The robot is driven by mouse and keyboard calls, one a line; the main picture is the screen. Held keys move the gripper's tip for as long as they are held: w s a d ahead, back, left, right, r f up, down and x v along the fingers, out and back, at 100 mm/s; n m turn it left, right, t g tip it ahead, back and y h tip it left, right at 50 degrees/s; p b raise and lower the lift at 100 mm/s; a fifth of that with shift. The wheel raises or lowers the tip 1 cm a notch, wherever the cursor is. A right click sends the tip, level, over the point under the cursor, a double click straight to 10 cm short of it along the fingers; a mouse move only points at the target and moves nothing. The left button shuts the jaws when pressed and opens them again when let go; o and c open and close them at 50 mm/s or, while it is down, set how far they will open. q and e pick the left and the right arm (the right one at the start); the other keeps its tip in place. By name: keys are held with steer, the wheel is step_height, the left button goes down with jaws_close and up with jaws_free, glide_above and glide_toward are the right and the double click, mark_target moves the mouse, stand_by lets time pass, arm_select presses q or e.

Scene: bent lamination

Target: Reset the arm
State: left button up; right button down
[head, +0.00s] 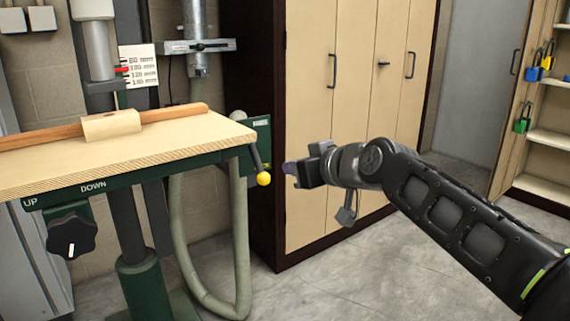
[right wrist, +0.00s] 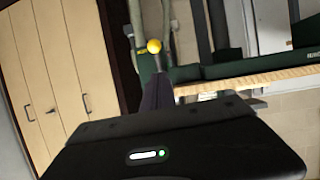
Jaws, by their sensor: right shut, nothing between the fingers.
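My right arm comes in from the right in the head view, and its gripper (head: 290,171) is shut and empty. It is held in the air just right of the lever with the yellow ball knob (head: 263,179), with a small gap between them. In the right wrist view the yellow knob (right wrist: 154,46) shows just beyond the dark fingertips (right wrist: 157,80). My left gripper is in neither view.
A green machine with a plywood table (head: 130,152) stands at left, bearing a wooden fence and block (head: 111,125). A black dial (head: 71,236) and a hose (head: 240,240) are below. Closed cabinets (head: 350,70) stand behind the gripper. Floor space (head: 370,275) is open below the arm.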

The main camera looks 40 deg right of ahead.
steer(key=shift+s, duration=0.15)
stand_by(0.5)
